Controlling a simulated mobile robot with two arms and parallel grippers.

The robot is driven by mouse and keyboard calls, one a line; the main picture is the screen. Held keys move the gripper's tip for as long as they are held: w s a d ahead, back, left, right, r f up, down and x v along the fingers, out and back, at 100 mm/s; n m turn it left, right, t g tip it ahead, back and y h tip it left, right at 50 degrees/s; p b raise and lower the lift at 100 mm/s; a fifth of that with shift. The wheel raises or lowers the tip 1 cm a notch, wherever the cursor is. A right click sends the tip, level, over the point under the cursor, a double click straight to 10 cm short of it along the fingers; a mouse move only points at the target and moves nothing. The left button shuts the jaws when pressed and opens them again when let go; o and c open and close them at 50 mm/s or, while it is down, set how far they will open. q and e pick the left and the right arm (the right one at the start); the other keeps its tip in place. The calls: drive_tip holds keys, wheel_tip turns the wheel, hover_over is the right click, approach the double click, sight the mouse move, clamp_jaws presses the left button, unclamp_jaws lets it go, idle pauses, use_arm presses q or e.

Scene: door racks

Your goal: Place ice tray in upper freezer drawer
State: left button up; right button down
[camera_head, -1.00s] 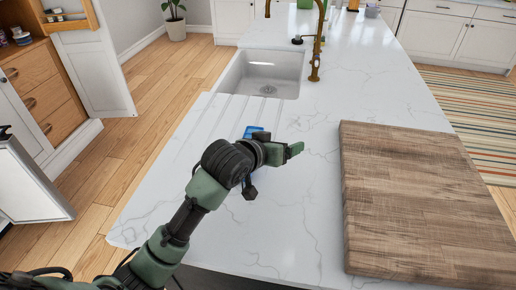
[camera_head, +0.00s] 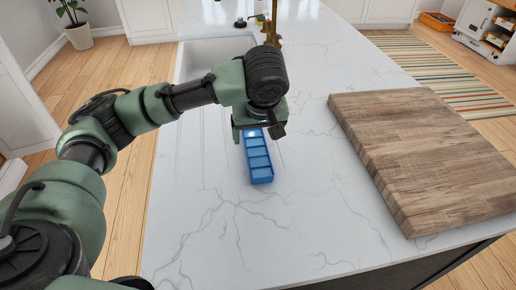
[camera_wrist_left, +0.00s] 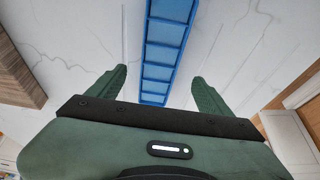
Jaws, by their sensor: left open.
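A blue ice tray (camera_head: 260,165) with a row of compartments lies on the white marbled countertop, left of the cutting board. My left gripper (camera_head: 261,134) is over the far end of the tray, pointing down. In the left wrist view the ice tray (camera_wrist_left: 165,45) runs lengthwise between the two green fingers of the left gripper (camera_wrist_left: 158,88). The fingers are spread, with a gap on each side of the tray, and are not touching it. The far end of the tray is hidden by the gripper in the head view. The freezer drawer and my right gripper are not in view.
A thick wooden cutting board (camera_head: 425,150) lies on the counter to the right. A sink (camera_head: 205,58) with a brass faucet (camera_head: 273,22) is behind my left arm. The counter (camera_head: 290,235) in front of the tray is clear.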

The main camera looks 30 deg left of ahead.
sight(256, 146)
use_arm(q)
drive_tip(key=x, duration=0.6)
drive_tip(key=shift+f+p, duration=0.2)
drive_tip(key=shift+p, duration=0.2)
drive_tip(key=shift+r, duration=0.1)
clamp_jaws()
